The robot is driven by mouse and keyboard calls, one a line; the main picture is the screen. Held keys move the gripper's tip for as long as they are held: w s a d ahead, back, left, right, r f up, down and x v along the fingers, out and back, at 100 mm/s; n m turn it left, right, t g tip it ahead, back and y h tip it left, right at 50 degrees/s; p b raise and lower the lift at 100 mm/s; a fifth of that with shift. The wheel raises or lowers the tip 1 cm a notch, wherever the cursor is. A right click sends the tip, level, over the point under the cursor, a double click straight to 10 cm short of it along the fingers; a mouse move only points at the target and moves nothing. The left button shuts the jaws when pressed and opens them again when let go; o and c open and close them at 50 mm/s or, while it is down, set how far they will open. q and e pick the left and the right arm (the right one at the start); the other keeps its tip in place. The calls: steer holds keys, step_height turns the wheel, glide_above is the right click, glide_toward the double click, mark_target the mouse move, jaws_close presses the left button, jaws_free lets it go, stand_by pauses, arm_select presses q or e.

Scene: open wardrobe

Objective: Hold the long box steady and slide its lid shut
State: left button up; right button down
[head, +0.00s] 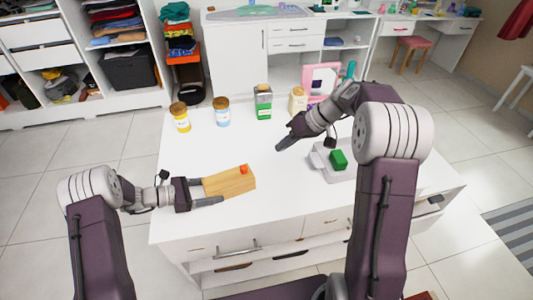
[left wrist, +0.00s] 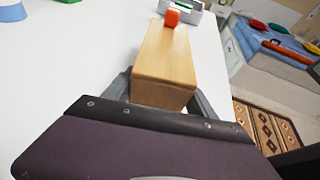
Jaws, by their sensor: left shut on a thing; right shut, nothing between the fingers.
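The long box (head: 228,182) is light wood and lies on the white table. A small red-orange knob (head: 244,169) stands at its far end. My left gripper (head: 208,191) is shut on the near end of the box. In the left wrist view the box (left wrist: 170,55) lies between the two fingers, and the red knob (left wrist: 171,17) shows at the far end. I cannot make out a lid edge or an opening. My right gripper (head: 282,147) is shut and empty, above the table to the right of the box and apart from it.
A yellow jar (head: 181,122), a blue-labelled jar (head: 222,116), a green carton (head: 263,106) and a cream bottle (head: 298,100) stand along the back. A pink-framed mirror (head: 322,80) is behind. A green block (head: 338,159) sits on a grey tray (head: 322,163) at the right.

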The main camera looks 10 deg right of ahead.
stand_by(0.4)
arm_select(q)
steer(key=o, duration=1.5)
steer(key=shift+r+p+v, duration=0.2)
steer(key=shift+p+v, duration=0.4)
steer(key=shift+v, duration=0.8)
steer(key=shift+r+p+v, duration=0.2)
steer(key=shift+p+v, duration=0.7)
steer(key=shift+v, duration=1.8)
steer(key=shift+w, duration=0.1)
